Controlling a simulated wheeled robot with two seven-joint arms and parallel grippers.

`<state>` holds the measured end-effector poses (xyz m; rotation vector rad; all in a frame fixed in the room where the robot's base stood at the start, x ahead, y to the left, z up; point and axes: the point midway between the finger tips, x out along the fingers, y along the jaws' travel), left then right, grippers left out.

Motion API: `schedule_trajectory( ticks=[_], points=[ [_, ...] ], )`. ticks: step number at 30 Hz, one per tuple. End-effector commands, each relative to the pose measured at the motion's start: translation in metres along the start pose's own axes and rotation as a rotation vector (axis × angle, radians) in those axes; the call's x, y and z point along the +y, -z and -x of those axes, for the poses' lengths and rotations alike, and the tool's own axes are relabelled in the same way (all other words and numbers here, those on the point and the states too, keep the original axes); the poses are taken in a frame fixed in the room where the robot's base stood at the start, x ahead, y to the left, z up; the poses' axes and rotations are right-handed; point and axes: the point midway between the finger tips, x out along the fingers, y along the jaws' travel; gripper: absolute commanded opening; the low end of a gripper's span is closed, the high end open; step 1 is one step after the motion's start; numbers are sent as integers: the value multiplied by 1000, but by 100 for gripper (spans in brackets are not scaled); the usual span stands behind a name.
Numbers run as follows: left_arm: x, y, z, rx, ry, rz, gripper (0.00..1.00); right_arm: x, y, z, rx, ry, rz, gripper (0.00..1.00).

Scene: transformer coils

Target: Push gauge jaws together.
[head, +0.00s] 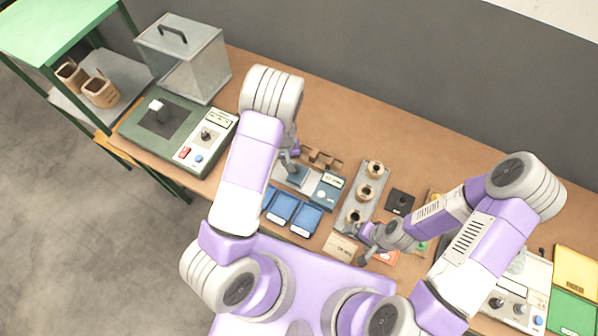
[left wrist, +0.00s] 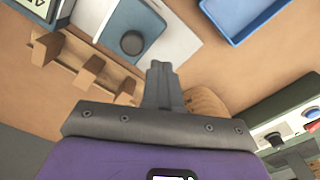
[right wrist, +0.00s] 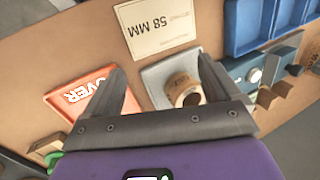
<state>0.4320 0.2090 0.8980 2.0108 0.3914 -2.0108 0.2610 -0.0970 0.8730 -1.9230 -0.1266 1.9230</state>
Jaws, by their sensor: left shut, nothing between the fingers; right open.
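The gauge (head: 325,193) is a blue and pale grey device with a small display, in the middle of the bench in the head view. In the left wrist view its blue block with a black knob (left wrist: 132,43) lies on a light plate. My left gripper (left wrist: 162,68) is shut and empty, its tips beside that block; contact cannot be told. My right gripper (right wrist: 160,75) is open above the near end of the grey coil strip, with a copper coil (right wrist: 183,88) seen between its fingers. The gauge also shows at the right of the right wrist view (right wrist: 245,66). My left arm partly hides the gauge in the head view.
A wooden notched rack (left wrist: 85,68) stands behind the gauge. Blue trays (head: 292,212) lie in front of it. The grey strip (head: 375,189) with coils is to its right. A "58 MM" card (right wrist: 160,30) and an orange "OVER" tray (right wrist: 62,98) lie near my right gripper.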

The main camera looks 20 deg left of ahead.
Motion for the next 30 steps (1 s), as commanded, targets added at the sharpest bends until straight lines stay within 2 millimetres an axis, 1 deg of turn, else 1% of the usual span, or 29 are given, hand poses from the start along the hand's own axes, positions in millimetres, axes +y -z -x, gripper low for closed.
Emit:
schedule_trajectory(
  ticks=[17, 30],
  points=[
    [0, 0, -1, 0, 0, 0, 0, 0, 0, 0, 0, 0, 0, 90],
    [0, 0, -21, 0, 0, 0, 0, 6, 1, -16, 1, 0, 0, 90]
  ],
)
